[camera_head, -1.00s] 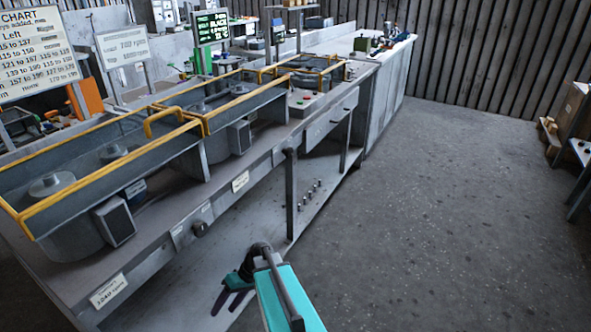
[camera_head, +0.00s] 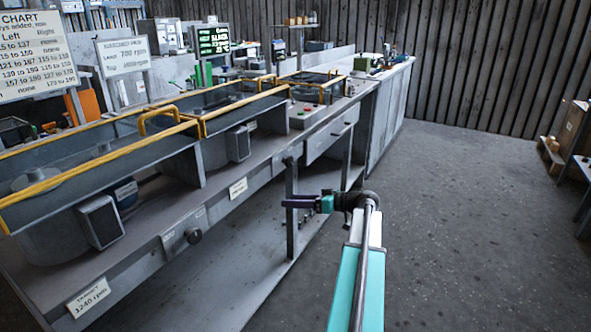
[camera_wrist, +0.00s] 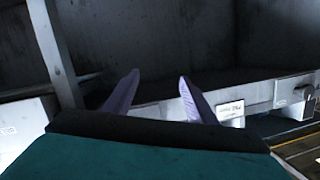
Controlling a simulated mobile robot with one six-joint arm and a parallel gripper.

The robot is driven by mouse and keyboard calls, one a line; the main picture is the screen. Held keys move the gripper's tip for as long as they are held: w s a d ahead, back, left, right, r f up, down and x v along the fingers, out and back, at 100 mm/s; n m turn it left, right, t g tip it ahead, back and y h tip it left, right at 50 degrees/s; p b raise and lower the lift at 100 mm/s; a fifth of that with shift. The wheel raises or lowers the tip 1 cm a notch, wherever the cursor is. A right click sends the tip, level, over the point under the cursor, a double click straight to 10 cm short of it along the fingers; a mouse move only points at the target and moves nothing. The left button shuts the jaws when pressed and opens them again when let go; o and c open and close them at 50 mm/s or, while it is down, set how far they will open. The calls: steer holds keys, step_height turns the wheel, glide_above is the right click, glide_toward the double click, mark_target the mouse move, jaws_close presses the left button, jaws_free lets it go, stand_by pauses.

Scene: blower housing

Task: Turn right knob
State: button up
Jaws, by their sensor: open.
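Two dark round knobs sit on the front face of the long grey bench (camera_head: 140,262). The right knob (camera_head: 290,160) is near the top of a bench leg, and the left knob (camera_head: 193,236) is nearer to me. My gripper (camera_head: 296,201) has purple fingers pointing left, in front of the bench and lower in the picture than the right knob. It looks apart from both. In the wrist view the fingers (camera_wrist: 155,98) are spread and empty. A knob (camera_wrist: 303,92) shows at the right edge there; I cannot tell which one.
Yellow rails (camera_head: 90,168) edge the bench top around the grey blower housings. White labels, one a target plate (camera_head: 90,297), are on the bench front. A leg (camera_head: 291,210) stands behind my gripper. The floor (camera_head: 460,220) to the right is clear.

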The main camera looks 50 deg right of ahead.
mark_target(291, 161)
steer(key=s+d+r+n+t+h+b, duration=0.1)
steer(key=s+d+r+t, duration=0.2)
steer(key=s+d+r, duration=0.4)
step_height(291, 161, up, 4)
steer(key=shift+s+d+f+n+b, duration=0.2)
steer(key=shift+s+d+n+b, duration=0.15)
steer(key=shift+d, duration=0.85)
steer(key=shift+w, duration=0.1)
steer(key=shift+b+x, duration=0.45)
steer(key=shift+x, duration=6.35)
steer(key=shift+d+f, duration=0.1)
steer(key=shift+d, duration=0.05)
steer(key=c, duration=1.1)
steer(key=shift+o, duration=0.2)
